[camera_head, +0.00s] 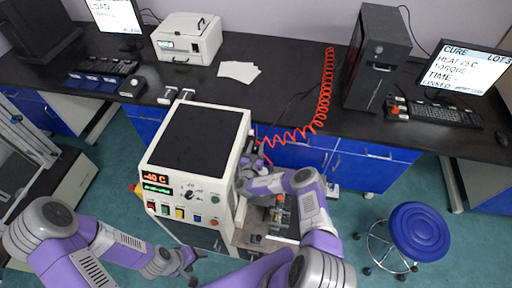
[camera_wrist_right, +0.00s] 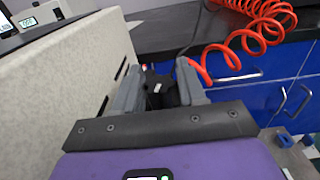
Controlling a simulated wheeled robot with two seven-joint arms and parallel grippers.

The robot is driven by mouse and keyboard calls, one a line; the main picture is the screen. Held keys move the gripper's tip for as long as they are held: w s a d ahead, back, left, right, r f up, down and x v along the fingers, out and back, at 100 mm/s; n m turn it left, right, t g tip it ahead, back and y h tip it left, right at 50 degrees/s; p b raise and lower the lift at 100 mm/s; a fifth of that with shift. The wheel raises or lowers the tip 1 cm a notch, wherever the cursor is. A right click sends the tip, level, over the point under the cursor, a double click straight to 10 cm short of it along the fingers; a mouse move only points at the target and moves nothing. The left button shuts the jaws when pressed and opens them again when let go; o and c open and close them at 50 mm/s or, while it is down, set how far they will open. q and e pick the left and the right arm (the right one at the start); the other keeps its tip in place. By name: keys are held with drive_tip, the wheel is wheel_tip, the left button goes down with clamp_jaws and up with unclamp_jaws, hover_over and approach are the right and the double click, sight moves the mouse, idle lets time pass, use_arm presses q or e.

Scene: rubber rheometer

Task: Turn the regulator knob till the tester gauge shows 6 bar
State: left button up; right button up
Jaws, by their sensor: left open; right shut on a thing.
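The tester is a cream cabinet (camera_head: 190,150) with a dark top and a front panel of displays, a dial and coloured buttons. My right gripper (camera_wrist_right: 160,88) is at the tester's right side, shut on a black knob (camera_wrist_right: 158,92) that shows between its fingers in the right wrist view. In the head view my right arm largely covers the knob. I cannot make out the gauge face or its reading in either view. My left gripper (camera_head: 191,268) is open and empty, low in front of the tester, apart from it.
A coiled red hose (camera_head: 328,90) runs from the bench to the tester's right side, close to my right gripper. The black bench (camera_head: 290,100) stands behind. A blue stool (camera_head: 420,230) is at the right.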

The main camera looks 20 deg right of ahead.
sight(255, 150)
idle(0.3)
drive_tip(key=o, duration=0.9)
drive_tip(key=v, duration=0.7)
drive_tip(key=shift+s+a+p, duration=0.15)
drive_tip(key=shift+s+p, duration=0.1)
drive_tip(key=shift+p, duration=0.1)
